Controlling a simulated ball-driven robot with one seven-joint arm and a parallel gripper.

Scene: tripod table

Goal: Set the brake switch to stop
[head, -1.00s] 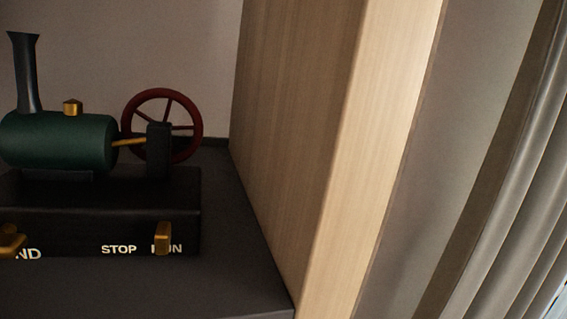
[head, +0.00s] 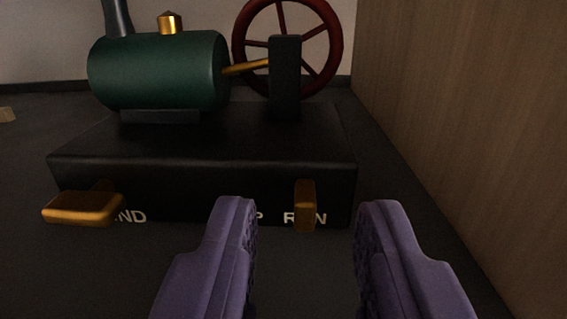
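The brake switch is a small upright brass lever (head: 306,206) on the front face of the black engine base (head: 200,150). It stands over the middle of the word RUN, hiding its centre. The word STOP is to its left, mostly hidden behind my gripper's left finger. My gripper (head: 308,215) is open and empty, with its two purple fingers in front of the base, one on each side of the lever in the picture. I cannot tell how far the fingertips are from the lever; no contact shows.
A brass handle (head: 84,208) sticks out at the base's left, by lettering ending in ND. A green boiler (head: 160,70) and red flywheel (head: 288,45) stand on the base. A wooden panel (head: 460,130) rises close on the right. The dark surface in front is clear.

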